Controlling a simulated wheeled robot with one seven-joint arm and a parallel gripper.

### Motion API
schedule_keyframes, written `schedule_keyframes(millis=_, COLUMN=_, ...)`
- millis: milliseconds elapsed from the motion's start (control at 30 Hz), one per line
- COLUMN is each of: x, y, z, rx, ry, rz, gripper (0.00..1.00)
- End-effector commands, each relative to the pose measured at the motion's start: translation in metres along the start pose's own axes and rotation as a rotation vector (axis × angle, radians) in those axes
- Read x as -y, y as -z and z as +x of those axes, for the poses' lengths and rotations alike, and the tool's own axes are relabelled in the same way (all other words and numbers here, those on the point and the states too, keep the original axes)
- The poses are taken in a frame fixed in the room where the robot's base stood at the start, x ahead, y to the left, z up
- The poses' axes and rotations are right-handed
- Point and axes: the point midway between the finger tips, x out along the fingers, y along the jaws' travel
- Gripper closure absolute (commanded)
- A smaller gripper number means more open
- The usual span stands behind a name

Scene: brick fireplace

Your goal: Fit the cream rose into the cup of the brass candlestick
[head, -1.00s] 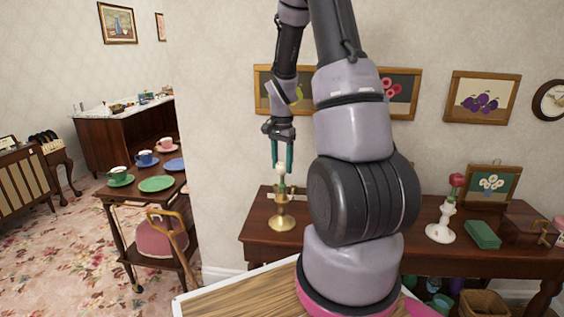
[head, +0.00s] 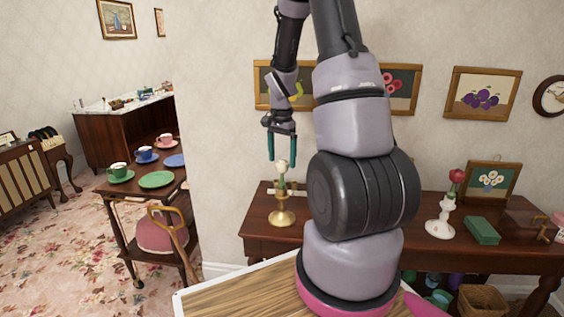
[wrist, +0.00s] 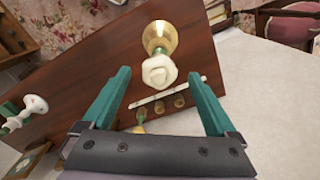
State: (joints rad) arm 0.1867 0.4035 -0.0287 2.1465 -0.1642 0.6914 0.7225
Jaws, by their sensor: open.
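The cream rose (head: 282,166) stands upright at the top of the brass candlestick (head: 283,211), its green stem running down into the cup. The candlestick stands on the dark wooden side table. In the wrist view the rose head (wrist: 159,71) covers part of the cup, and the brass base (wrist: 160,36) shows beyond it. How deep the stem sits is hidden there. My gripper (head: 282,160) is open above the rose. In the wrist view its teal fingers (wrist: 165,90) are spread wide on either side, apart from the flower.
A white candlestick (head: 440,222) with a red rose (head: 456,177) stands to the right on the side table (head: 385,230). A green box (head: 481,230) and a framed flower picture (head: 492,183) are near it. A pale strip with brass discs (wrist: 160,96) lies close to the brass candlestick.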

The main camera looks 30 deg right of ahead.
Motion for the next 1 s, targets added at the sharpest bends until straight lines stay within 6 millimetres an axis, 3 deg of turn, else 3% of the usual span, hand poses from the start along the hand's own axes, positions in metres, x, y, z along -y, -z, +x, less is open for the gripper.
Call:
schedule_keyframes(millis=200, x=0.001, y=0.001, z=-0.047, rx=-0.004, ry=0.005, rz=-0.001, gripper=0.08)
schedule_keyframes(millis=433, x=0.000, y=0.000, z=-0.082, rx=-0.001, ry=0.002, rz=-0.001, gripper=0.08)
schedule_keyframes(millis=1000, x=0.000, y=0.000, z=-0.090, rx=0.001, ry=-0.001, rz=0.000, gripper=0.08)
